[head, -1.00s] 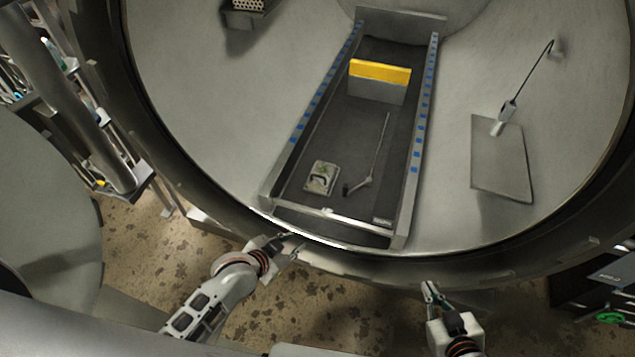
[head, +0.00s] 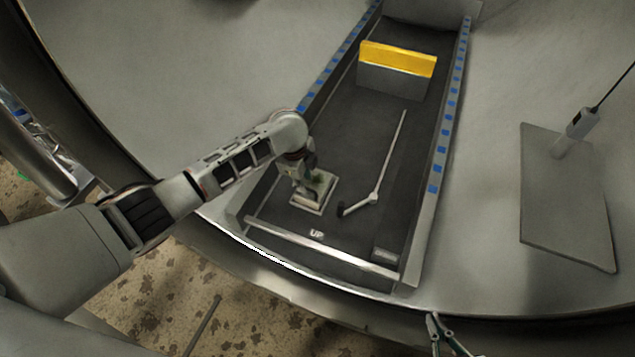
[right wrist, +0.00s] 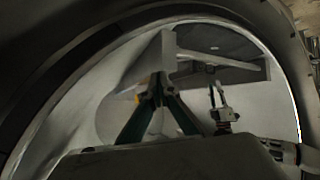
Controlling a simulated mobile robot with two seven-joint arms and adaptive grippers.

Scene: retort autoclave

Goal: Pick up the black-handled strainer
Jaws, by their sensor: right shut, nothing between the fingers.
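My left arm reaches in from the left. My right gripper (head: 436,325) is at the bottom edge of the head view, outside the vessel. It is shut and empty. Its fingertips also show in the right wrist view (right wrist: 157,88).
A thin rod with a black end (head: 375,185) lies right of the strainer. A yellow-topped grey block (head: 397,72) stands farther back. The tray has raised side rails and a front bar (head: 320,249). A flat grey plate (head: 567,200) with a cabled device (head: 577,125) lies to the right.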

